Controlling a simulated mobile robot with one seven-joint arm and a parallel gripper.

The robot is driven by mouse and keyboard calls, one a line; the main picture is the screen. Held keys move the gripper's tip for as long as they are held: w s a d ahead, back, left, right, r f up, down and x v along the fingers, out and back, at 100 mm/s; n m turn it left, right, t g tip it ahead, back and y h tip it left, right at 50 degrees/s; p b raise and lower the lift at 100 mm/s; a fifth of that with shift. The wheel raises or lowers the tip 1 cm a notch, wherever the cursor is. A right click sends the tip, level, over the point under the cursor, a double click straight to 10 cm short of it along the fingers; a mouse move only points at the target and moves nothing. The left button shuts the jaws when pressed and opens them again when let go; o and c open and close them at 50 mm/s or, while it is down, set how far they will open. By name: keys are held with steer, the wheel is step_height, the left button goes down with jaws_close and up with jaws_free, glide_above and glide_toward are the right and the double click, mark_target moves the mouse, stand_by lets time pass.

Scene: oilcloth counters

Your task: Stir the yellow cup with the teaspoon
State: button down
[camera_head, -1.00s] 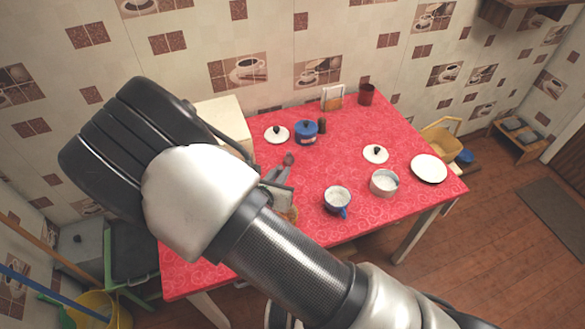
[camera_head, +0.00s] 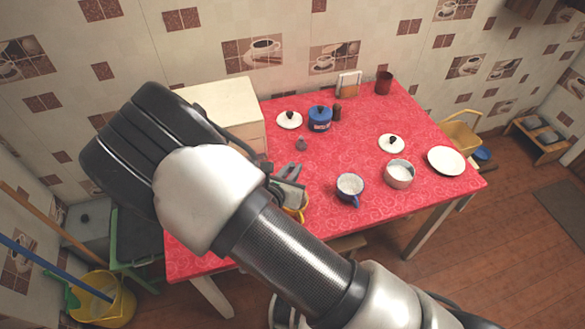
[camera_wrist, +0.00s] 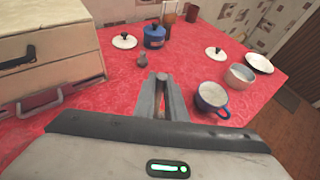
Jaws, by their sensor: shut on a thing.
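My gripper (camera_head: 287,176) is over the left part of the red table, its fingers pointing down. In the wrist view its fingers (camera_wrist: 160,92) are shut on a thin grey piece, seemingly the handle of the teaspoon (camera_wrist: 161,80). The spoon's lower end is hidden. The yellow cup (camera_head: 300,213) shows as a yellow-orange edge just below my gripper in the head view, mostly covered by my gripper and arm. It is hidden in the wrist view. I cannot tell whether the spoon is inside the cup.
A blue mug (camera_head: 350,187) and a pot (camera_head: 399,173) stand to the right. Behind are a blue lidded pot (camera_head: 320,119), a small grey object (camera_head: 301,144) and lids (camera_head: 289,120). A white plate (camera_head: 446,160) lies far right. A cream cabinet (camera_head: 225,105) stands back left.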

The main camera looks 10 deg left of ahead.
steer(key=shift+f+b, duration=1.45)
steer(key=shift+f, duration=0.55)
